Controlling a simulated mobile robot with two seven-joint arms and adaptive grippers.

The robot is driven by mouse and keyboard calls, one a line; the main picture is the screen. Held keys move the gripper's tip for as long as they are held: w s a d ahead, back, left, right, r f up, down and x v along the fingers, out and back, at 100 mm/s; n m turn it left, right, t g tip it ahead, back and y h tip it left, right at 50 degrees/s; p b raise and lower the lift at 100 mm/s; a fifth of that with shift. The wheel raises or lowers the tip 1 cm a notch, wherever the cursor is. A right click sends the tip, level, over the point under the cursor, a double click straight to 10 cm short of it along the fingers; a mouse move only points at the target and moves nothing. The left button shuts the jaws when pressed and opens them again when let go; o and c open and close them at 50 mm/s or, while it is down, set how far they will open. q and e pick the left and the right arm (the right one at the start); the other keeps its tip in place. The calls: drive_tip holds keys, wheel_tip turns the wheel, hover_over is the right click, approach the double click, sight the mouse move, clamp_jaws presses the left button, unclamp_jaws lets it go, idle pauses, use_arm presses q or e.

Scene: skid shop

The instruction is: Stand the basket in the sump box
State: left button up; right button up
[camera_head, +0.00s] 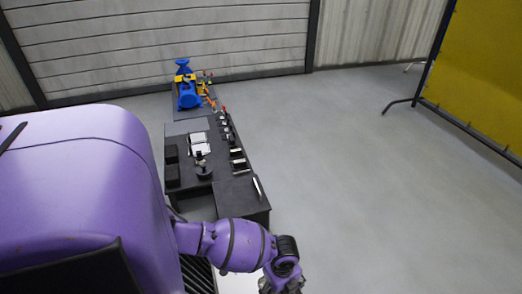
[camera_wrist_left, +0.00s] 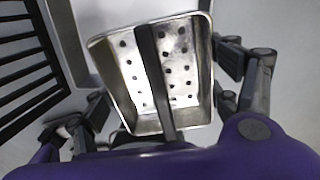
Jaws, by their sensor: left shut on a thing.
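The basket (camera_wrist_left: 190,75) is a metal tray with round holes and a dark bar handle, seen in the left wrist view between the fingers of my left gripper (camera_wrist_left: 165,100). The gripper is shut on it, though the exact contact is hard to make out. In the head view my left gripper (camera_head: 282,284) is cut off by the bottom edge, and the basket cannot be made out there. I cannot clearly identify the sump box in either view. My right gripper is not in view.
A dark slatted grating (camera_wrist_left: 22,75) and a pale bar (camera_wrist_left: 65,42) lie left of the basket. A dark bench (camera_head: 230,192) holds small tools and parts. A blue machine (camera_head: 188,94) stands beyond it. Floor on the right is clear up to a yellow screen (camera_head: 485,75).

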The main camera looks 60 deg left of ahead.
use_arm(q)
drive_tip(key=s+a+f+b, duration=0.1)
drive_tip(key=f+b, duration=0.1)
drive_tip(key=f, duration=0.3)
drive_tip(key=s+a+f+m+b, duration=0.1)
drive_tip(key=s+f+b, duration=0.1)
drive_tip(key=f, duration=0.3)
drive_tip(key=s+a+f+m+b, duration=0.1)
drive_tip(key=s+f+b, duration=0.1)
drive_tip(key=f+b, duration=0.2)
drive_tip(key=shift+s+f, duration=0.1)
drive_tip(key=shift+f, duration=0.3)
drive_tip(key=shift+f+b, duration=0.75)
drive_tip(key=shift+f, duration=0.05)
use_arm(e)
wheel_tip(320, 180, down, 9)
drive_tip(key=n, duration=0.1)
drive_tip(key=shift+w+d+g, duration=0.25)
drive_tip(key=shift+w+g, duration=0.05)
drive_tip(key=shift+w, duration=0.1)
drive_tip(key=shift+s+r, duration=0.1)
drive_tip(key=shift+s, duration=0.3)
use_arm(q)
drive_tip(key=shift+a+f, duration=0.15)
drive_tip(key=shift+f, duration=0.05)
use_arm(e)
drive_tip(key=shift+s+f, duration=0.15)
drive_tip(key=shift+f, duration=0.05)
